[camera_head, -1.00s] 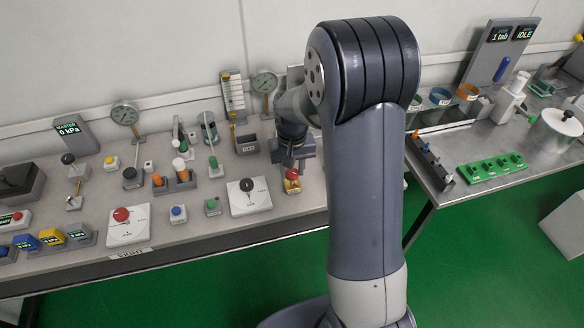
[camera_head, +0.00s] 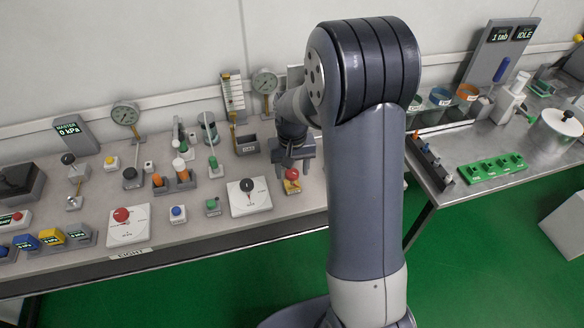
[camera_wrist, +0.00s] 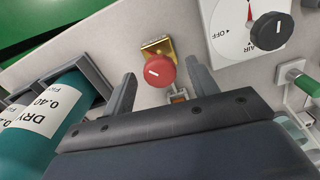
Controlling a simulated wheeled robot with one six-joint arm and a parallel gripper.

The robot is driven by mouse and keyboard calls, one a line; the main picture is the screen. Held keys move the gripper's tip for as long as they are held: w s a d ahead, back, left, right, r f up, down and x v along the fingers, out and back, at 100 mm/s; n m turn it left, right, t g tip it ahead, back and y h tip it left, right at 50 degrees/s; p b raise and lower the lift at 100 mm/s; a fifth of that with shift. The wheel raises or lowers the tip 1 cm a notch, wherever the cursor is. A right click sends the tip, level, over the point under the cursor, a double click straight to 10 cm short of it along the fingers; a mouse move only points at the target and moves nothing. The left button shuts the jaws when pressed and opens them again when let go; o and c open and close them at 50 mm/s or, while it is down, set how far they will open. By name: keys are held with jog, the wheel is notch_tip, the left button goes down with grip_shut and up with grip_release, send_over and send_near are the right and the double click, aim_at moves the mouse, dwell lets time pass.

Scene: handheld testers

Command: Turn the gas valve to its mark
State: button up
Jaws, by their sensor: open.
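A red round knob (camera_wrist: 160,71) with a white pointer line sits on a small brass block (camera_wrist: 157,46); I take it for the gas valve, though no label on it is readable. In the head view the red knob (camera_head: 292,174) stands near the front of the bench. My gripper (camera_head: 292,163) is just above and behind it there. In the wrist view my open gripper (camera_wrist: 159,72) has one finger to each side of the knob, with gaps, and holds nothing. Where the valve's mark lies is not clear.
A white plate with a black knob (camera_wrist: 269,31), marked AIR and OFF, is close by. Dark teal cylinders (camera_wrist: 55,105) stand in holders on the other side. Another red knob (camera_head: 121,214) sits on a white plate further left. Gauges and upright fittings crowd the back.

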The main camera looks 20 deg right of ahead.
aim_at(292, 172)
notch_tip(292, 172, up, 11)
dwell(0.5)
jog(key=shift+f, duration=0.1)
notch_tip(292, 172, down, 11)
dwell(0.6)
dwell(0.4)
